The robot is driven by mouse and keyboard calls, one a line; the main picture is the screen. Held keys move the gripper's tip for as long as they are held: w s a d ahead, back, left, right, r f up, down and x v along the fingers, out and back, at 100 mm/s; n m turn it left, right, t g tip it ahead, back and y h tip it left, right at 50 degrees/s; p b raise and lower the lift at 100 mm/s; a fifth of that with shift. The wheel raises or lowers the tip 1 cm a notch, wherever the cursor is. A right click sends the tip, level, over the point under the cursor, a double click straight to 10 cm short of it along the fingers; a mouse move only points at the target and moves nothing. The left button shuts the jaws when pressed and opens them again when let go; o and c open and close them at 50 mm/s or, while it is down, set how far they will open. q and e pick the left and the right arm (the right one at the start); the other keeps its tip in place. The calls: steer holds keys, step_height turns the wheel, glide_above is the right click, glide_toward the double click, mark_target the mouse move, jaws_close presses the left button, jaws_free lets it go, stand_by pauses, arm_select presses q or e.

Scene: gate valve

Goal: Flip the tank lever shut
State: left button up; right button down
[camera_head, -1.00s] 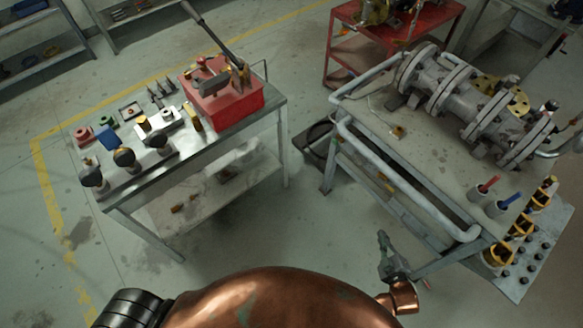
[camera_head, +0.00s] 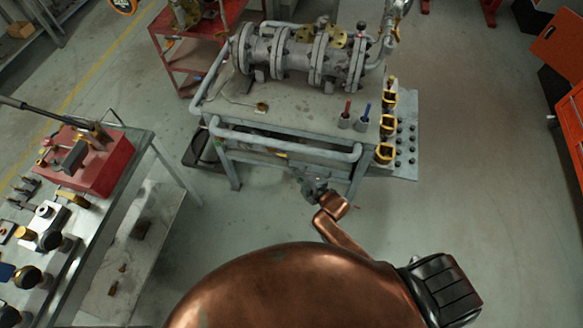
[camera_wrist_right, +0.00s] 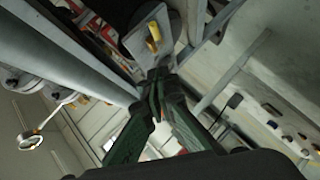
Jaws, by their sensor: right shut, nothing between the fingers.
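A red tank (camera_head: 98,160) stands on the bench at the left of the head view. A long dark lever (camera_head: 40,110) runs from its top toward the left edge, sloping slightly; its far end is cut off by the frame. My right gripper (camera_head: 310,186) is small in the head view, in front of the pipe bench and well to the right of the tank. In the right wrist view its dark green fingers (camera_wrist_right: 157,76) meet at the tips, shut and empty. I cannot make out the tank or lever in that view. My left gripper is out of view.
The pipe bench (camera_head: 285,112) with a flanged grey valve assembly (camera_head: 300,55) stands just beyond my right gripper. Small parts crowd the left bench (camera_head: 75,235). Open floor (camera_head: 480,170) lies at the right, before orange cabinets (camera_head: 570,125). A red cart (camera_head: 195,50) stands behind.

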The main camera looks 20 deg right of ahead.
steer(key=b, duration=0.2)
glide_toward(277, 154)
steer(key=w+a, duration=0.2)
steer(key=shift+w+d+f+b, duration=0.2)
steer(key=shift+w+d+f, duration=0.05)
steer(key=shift+w+f, duration=0.2)
steer(key=shift+w+d+f+b, duration=0.25)
steer(key=shift+w+f, duration=0.1)
steer(key=shift+f, duration=0.15)
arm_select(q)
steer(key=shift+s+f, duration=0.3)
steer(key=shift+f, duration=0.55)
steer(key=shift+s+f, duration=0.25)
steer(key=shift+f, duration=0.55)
arm_select(e)
steer(key=shift+w+d+f, duration=0.25)
steer(key=shift+w+d, duration=0.05)
steer(key=shift+w, duration=0.15)
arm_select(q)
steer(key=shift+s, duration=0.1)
arm_select(e)
steer(key=shift+s+d+f, duration=0.1)
